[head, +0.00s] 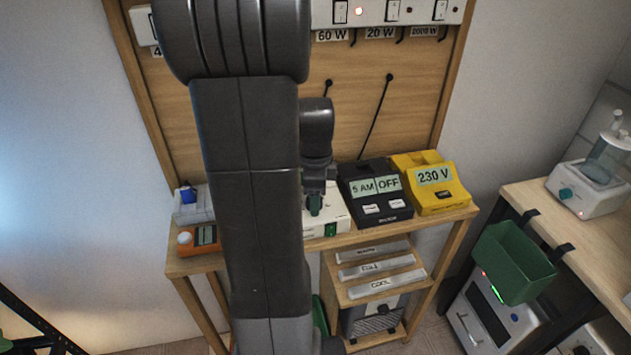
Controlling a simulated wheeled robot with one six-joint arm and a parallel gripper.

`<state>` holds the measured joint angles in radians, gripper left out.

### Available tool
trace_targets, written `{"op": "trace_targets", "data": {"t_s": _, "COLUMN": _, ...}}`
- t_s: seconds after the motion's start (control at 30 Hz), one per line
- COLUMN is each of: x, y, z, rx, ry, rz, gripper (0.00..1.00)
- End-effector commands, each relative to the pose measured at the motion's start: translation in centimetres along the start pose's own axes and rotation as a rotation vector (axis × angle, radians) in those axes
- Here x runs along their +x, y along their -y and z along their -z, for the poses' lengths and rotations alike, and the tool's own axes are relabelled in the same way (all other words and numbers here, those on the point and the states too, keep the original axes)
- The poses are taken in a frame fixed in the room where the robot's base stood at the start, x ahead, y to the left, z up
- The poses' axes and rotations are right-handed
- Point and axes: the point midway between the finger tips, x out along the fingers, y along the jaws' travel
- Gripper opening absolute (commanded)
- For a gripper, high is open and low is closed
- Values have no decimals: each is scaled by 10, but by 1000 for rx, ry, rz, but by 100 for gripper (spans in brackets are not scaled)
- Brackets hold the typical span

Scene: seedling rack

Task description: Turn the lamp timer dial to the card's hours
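My gripper (314,207) points down over a white box (326,221) on the wooden bench. Its fingertips are small and dark in this view, so I cannot tell whether they are open or touching the box. Something green shows at the fingertips, and I cannot tell if it is a dial or part of the gripper. A small green light or switch (331,230) is on the box's front. No timer dial is clearly visible, and no hours card can be made out. My arm hides the box's left side and part of the bench.
Right of the white box stand a black device (376,190) reading "5 AM" and "OFF" and a yellow device (433,178) reading "230 V". An orange device (198,238) is at the left. A switch strip (428,11) is above. A green bin (514,264) hangs at right.

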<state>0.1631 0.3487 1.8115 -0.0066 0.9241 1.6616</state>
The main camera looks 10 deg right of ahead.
Motion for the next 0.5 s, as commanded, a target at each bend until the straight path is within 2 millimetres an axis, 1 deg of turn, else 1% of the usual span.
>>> {"op": "trace_targets", "data": {"t_s": 0.17, "x": -26, "y": 1, "z": 0, "rx": 0, "ry": 1, "rz": 7, "gripper": 58}}
{"op": "trace_targets", "data": {"t_s": 0.4, "x": -83, "y": 1, "z": 0, "rx": 0, "ry": 1, "rz": 9, "gripper": 58}}
{"op": "trace_targets", "data": {"t_s": 0.5, "x": -103, "y": 1, "z": 0, "rx": 0, "ry": 1, "rz": 8, "gripper": 58}}
